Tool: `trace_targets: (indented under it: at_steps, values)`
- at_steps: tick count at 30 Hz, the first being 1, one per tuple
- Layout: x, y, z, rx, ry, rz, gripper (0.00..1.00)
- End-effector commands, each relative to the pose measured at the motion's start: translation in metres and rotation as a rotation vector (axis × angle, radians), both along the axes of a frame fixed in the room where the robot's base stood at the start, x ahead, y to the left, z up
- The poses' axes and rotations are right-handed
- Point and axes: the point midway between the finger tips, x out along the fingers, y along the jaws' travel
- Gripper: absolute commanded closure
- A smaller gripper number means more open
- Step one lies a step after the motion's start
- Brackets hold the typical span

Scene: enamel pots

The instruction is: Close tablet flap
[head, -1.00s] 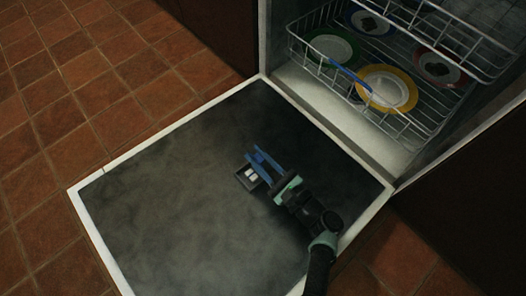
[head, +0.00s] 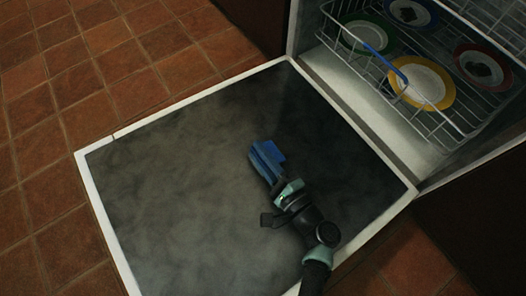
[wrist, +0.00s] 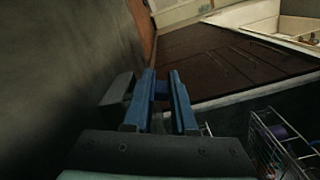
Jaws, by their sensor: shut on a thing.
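The dishwasher door (head: 190,190) lies open and flat, its dark inner panel facing up. My gripper (head: 264,158) is low over the middle of this panel, where its blue fingers cover the tablet compartment in the head view. In the wrist view my gripper's fingers (wrist: 161,90) are close together, with a narrow gap. A dark grey flap-like piece (wrist: 115,90) stands out from the panel beside the left finger; it looks like the tablet flap. The grip itself is hidden in the head view, and the inside of the compartment does not show.
The lower rack (head: 400,85) at the upper right holds several colour-rimmed plates, among them a yellow-rimmed one (head: 427,84), and a blue-handled utensil (head: 385,60). The brown tiled floor (head: 110,65) borders the door. The rest of the panel is clear.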

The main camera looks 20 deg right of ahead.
Motion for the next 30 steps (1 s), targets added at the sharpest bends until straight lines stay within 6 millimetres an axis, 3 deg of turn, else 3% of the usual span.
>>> trace_targets:
  at_steps: [22,23,24,26,30]
  values:
    - [-0.0012,-0.0014,-0.0039,-0.077,-0.027,-0.01,1.0]
    - [-0.0012,-0.0014,-0.0039,-0.077,-0.027,-0.01,0.7]
    - [-0.0012,-0.0011,-0.0039,-0.076,-0.027,-0.009,0.63]
    - [-0.0011,-0.0005,-0.004,-0.077,-0.026,-0.008,0.52]
    - [-0.0012,0.0011,-0.0049,-0.076,-0.025,-0.005,0.5]
